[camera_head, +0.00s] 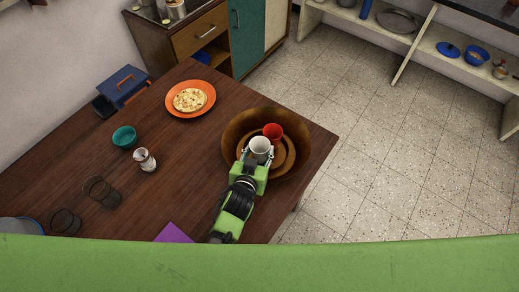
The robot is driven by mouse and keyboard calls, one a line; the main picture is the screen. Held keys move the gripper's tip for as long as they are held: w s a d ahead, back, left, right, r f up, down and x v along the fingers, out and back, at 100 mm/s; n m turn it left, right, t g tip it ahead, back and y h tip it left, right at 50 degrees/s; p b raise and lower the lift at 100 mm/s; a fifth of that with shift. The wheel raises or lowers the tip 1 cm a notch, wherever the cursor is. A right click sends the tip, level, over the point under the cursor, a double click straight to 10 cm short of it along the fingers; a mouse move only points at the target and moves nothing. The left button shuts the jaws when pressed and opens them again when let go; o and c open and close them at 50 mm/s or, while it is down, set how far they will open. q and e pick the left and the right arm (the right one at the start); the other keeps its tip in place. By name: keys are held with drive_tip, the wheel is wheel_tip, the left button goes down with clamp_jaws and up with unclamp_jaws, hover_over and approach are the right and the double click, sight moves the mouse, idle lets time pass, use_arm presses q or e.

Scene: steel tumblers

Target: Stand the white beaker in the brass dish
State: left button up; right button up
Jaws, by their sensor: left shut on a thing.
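The brass dish (297,128) is a wide, round, brown-gold bowl near the table's right corner. The white beaker (260,145) looks upright and shows over the inside of the dish. My left gripper (257,158) reaches in over the dish's near left rim and is shut on the white beaker. The beaker's base is hidden, so I cannot tell whether it touches the dish. A red cup (273,131) is in the dish, just behind and right of the beaker. My right gripper is not in view.
An orange plate with flatbread (190,100) lies behind and left of the dish. A teal bowl (124,137), a small white and brown jar (145,160), dark glasses (100,191) and a purple sheet (174,234) are farther left. The table's right edge is close to the dish.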

use_arm(q)
drive_tip(key=shift+f+b, duration=0.4)
drive_tip(key=shift+f, duration=0.15)
idle(0.4)
drive_tip(key=o, duration=1.2)
drive_tip(key=shift+r, duration=0.1)
